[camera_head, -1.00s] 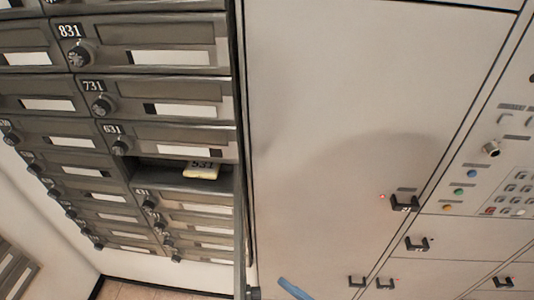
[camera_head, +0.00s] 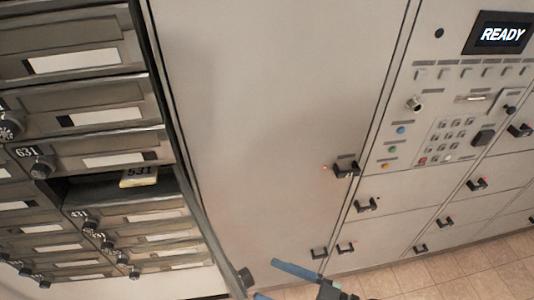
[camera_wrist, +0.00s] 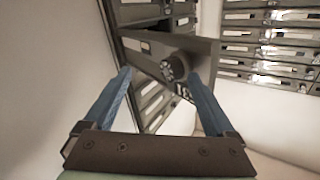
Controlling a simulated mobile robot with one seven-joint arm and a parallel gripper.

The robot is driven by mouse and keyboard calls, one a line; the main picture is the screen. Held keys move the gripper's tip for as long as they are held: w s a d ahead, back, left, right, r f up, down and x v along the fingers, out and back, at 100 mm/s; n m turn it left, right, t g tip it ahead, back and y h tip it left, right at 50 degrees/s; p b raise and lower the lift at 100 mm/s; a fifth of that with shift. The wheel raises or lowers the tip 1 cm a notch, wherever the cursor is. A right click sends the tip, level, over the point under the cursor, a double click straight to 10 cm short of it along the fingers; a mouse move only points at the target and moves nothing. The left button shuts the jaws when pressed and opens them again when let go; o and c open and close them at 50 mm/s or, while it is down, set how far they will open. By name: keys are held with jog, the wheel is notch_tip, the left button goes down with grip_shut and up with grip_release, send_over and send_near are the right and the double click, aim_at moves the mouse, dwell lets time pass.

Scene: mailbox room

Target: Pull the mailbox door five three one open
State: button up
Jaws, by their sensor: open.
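Mailbox door 531 (camera_head: 208,232) stands swung out from the cabinet, seen nearly edge-on in the head view, with its knob (camera_head: 246,278) at the outer end. My gripper (camera_head: 266,279) has blue fingers and is open and empty, just right of the knob; the fingers also show in the wrist view (camera_wrist: 162,75).
Closed mailbox doors lie above and below the compartment, including door 631 (camera_head: 40,168). A tall pale locker panel (camera_head: 270,110) stands to the right, then a control panel (camera_head: 445,130) with a READY screen (camera_head: 502,34). Tiled floor (camera_head: 430,280) shows at the lower right.

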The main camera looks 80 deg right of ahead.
jog(key=shift+s+d+b, duration=0.2)
jog(key=shift+s+d, duration=0.15)
jog(key=shift+s, duration=0.4)
jog(key=shift+s+d+b, duration=0.15)
jog(key=shift+s+d, duration=0.15)
jog(key=shift+s, duration=0.5)
jog(key=shift+s+d+b, duration=0.2)
jog(key=shift+s+d, duration=0.15)
jog(key=shift+s, duration=0.4)
jog(key=v, duration=1.3)
jog(key=shift+b, duration=0.45)
jog(key=shift+a, duration=0.1)
